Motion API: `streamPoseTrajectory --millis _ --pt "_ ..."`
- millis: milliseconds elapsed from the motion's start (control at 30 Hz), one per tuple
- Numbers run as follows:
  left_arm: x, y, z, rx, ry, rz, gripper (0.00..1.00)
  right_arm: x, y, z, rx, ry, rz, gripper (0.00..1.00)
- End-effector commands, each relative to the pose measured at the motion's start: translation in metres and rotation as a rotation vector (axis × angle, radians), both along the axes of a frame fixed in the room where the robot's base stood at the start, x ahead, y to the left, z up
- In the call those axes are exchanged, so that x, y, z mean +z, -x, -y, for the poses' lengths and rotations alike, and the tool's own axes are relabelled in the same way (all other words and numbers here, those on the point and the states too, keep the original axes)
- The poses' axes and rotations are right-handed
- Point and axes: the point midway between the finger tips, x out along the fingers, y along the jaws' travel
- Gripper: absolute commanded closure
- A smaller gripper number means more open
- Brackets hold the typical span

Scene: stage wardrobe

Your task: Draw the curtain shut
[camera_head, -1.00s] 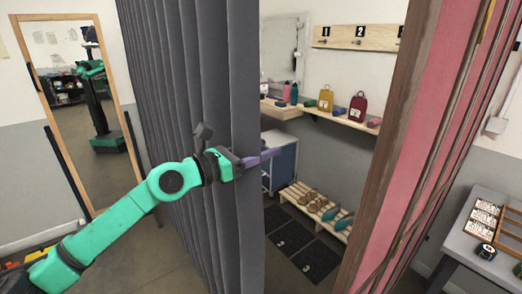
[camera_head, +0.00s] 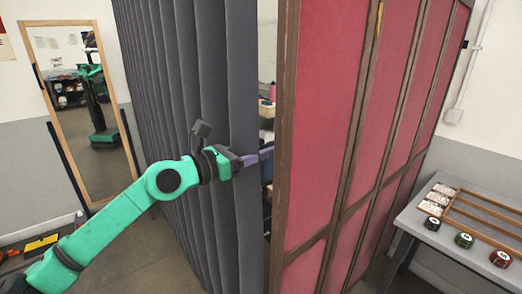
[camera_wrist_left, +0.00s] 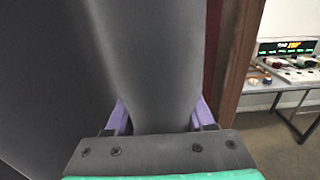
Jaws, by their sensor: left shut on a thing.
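The dark grey curtain (camera_head: 185,110) hangs in folds across the left and middle of the head view. Its leading edge is near the wooden post of the red panel wall (camera_head: 325,110), with a narrow gap (camera_head: 267,60) between them. My left gripper (camera_head: 266,153) is at this leading edge, shut on the curtain. In the left wrist view the curtain's edge fold (camera_wrist_left: 160,70) runs down between the two purple fingers (camera_wrist_left: 160,118). The finger side behind the curtain is partly hidden in the head view. My right gripper is not in view.
A framed mirror (camera_head: 75,110) stands at the left, reflecting me. A grey table (camera_head: 425,222) at the right holds a wooden tray (camera_head: 480,222) and several round tape-like items. Coloured items lie on the floor at far left.

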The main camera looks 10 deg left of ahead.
Motion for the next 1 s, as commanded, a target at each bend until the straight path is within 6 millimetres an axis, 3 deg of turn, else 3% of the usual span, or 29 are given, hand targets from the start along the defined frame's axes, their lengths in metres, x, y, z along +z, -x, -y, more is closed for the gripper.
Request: streamPoseTrajectory --millis 167,200,267,300,667,833,1000 --pt "-0.002 0.001 0.002 -0.007 0.001 -0.007 1.00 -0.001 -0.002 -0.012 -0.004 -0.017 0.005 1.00" --pt "-0.002 0.001 0.003 -0.007 0.001 -0.007 0.42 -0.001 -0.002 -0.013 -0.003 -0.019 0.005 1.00" --pt "-0.003 0.001 0.003 -0.007 0.001 -0.007 0.19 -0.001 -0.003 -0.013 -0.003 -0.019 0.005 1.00" --pt "-0.002 0.001 0.002 -0.006 0.001 -0.007 0.15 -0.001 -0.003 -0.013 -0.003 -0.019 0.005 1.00" --pt "-0.004 0.003 -0.003 -0.001 0.001 -0.005 0.15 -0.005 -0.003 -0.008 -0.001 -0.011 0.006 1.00" --pt "-0.010 0.024 -0.019 -0.001 -0.004 -0.005 0.15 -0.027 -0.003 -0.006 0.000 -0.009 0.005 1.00" --pt "-0.015 0.051 -0.042 0.001 -0.004 -0.007 0.15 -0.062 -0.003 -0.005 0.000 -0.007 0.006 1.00"
